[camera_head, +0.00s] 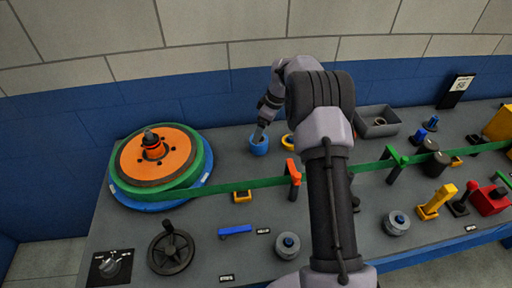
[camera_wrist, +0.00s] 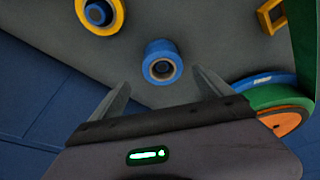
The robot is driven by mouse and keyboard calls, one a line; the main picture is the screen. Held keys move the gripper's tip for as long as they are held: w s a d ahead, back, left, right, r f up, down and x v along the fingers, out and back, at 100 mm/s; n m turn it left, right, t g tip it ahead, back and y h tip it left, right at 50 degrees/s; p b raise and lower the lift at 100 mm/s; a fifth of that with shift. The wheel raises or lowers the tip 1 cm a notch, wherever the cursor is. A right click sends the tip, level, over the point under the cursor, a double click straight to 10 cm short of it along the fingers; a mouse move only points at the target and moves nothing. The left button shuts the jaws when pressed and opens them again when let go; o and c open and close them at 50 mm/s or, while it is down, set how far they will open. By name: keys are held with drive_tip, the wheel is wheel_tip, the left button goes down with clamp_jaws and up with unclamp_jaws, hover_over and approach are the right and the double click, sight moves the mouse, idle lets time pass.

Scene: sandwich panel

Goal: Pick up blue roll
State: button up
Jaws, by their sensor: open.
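The blue roll (camera_head: 259,147) stands on the grey panel near its back edge, just right of the large reel. In the wrist view the blue roll (camera_wrist: 161,62) shows from above with a dark centre hole. My gripper (camera_head: 260,134) is right at the blue roll in the head view. In the wrist view my gripper (camera_wrist: 160,82) has its two fingers spread wide, with the roll between and slightly beyond the tips. Whether a finger touches the roll cannot be told.
A yellow ring (camera_head: 288,141) with a blue centre sits right beside the blue roll. A large orange and green reel (camera_head: 128,184) stands at left, and its green band (camera_head: 235,187) runs across the panel. A grey bin (camera_head: 377,124) is at the back right. My arm hides the panel's middle.

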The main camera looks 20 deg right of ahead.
sight(261, 149)
drive_tip(key=shift+x, duration=1)
drive_tip(key=b+x, duration=0.2)
drive_tip(key=x, duration=0.2)
drive_tip(key=shift+s+f+b, duration=0.25)
drive_tip(key=shift+s+b, duration=0.15)
drive_tip(key=shift+w+a+f, duration=0.1)
drive_tip(key=shift+w+f, duration=0.05)
drive_tip(key=shift+f, duration=0.2)
drive_tip(key=shift+r, duration=0.15)
drive_tip(key=shift+c, duration=0.2)
drive_tip(key=c, duration=1.5)
